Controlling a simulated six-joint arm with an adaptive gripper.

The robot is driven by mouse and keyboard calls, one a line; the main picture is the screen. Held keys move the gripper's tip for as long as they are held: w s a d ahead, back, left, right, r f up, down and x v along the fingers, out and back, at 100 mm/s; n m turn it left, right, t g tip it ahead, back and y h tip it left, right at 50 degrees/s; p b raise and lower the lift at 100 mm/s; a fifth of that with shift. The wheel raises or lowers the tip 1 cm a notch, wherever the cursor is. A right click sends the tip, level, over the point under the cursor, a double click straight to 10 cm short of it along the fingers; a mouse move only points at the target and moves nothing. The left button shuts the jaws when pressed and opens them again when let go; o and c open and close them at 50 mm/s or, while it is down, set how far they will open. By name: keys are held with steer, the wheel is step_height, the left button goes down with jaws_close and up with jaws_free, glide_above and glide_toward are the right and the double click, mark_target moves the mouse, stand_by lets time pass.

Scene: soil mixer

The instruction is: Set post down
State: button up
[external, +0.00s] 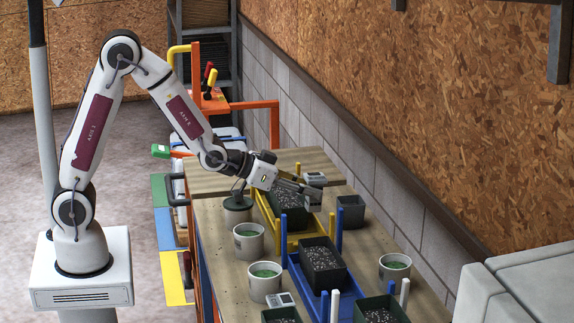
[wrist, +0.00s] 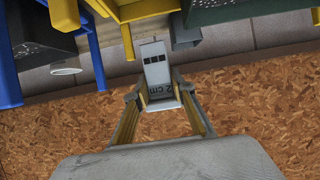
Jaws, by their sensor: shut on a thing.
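My gripper (external: 300,187) reaches over the far part of the bench, above the yellow-framed tray holder (external: 268,215). Blue posts (external: 339,229) stand on the blue tray holder (external: 346,301), and a yellow post (external: 283,232) stands on the yellow one. Pale posts (external: 404,292) stand near the front.
Dark soil trays (external: 322,262) sit in the holders. A block wall runs behind.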

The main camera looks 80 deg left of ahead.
steer(key=shift+w+a+r+n+g+y, duration=0.7)
steer(key=shift+w+a+r+n+y, duration=2.35)
steer(key=shift+w+a+r, duration=2.15)
steer(key=w+a+f+n+g+y, duration=0.3)
steer(key=a+f+n+g+y, duration=0.3)
steer(key=a+f+n, duration=0.1)
steer(key=shift+a+f, duration=0.2)
steer(key=shift+f, duration=0.55)
steer(key=shift+f, duration=0.1)
step_height(320, 180, down, 6)
steer(key=shift+f, duration=1.9)
